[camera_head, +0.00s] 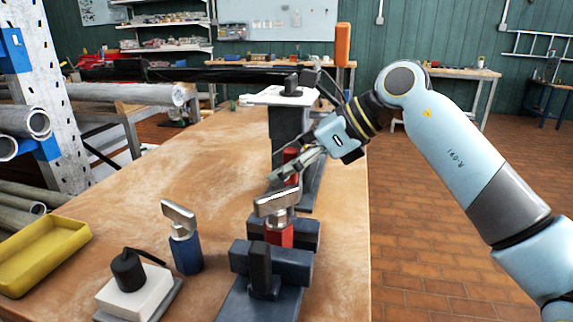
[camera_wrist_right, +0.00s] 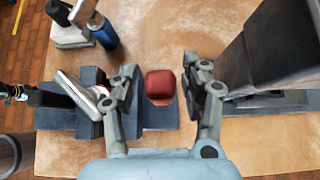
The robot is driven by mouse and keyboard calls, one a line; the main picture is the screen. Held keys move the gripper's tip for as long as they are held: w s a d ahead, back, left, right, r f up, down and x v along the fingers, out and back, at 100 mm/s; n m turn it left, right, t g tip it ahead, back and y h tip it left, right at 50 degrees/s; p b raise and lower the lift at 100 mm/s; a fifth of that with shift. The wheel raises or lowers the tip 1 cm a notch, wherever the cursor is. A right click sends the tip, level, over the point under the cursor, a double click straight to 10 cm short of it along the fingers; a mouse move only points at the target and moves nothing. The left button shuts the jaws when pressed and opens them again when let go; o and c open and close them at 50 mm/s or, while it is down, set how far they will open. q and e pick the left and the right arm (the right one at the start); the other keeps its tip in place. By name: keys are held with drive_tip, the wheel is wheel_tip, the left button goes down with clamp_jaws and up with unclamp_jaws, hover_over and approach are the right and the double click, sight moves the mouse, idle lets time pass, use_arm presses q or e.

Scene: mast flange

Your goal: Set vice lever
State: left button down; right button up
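A dark blue-grey vice (camera_head: 272,262) stands at the table's front. A red part with a silver bar-shaped top (camera_head: 280,205) stands upright at its jaws. Behind it is a second red piece (camera_head: 291,154), partly hidden by my right gripper; I cannot tell for certain which part is the lever. My right gripper (camera_head: 284,172) reaches in from the right. In the right wrist view its open fingers (camera_wrist_right: 167,90) stand either side of a red block (camera_wrist_right: 160,84), with gaps beside it. The silver bar (camera_wrist_right: 78,95) lies just outside the left finger. My left gripper is out of view.
A grey column (camera_head: 288,125) stands behind the vice. A blue cylinder with a silver top (camera_head: 185,252), a white block with a black knob (camera_head: 138,292) and a yellow tray (camera_head: 40,262) stand left. The wooden table (camera_head: 200,150) is clear at left middle.

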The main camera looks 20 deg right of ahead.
drive_tip(key=shift+d, duration=0.15)
drive_tip(key=v, duration=1.2)
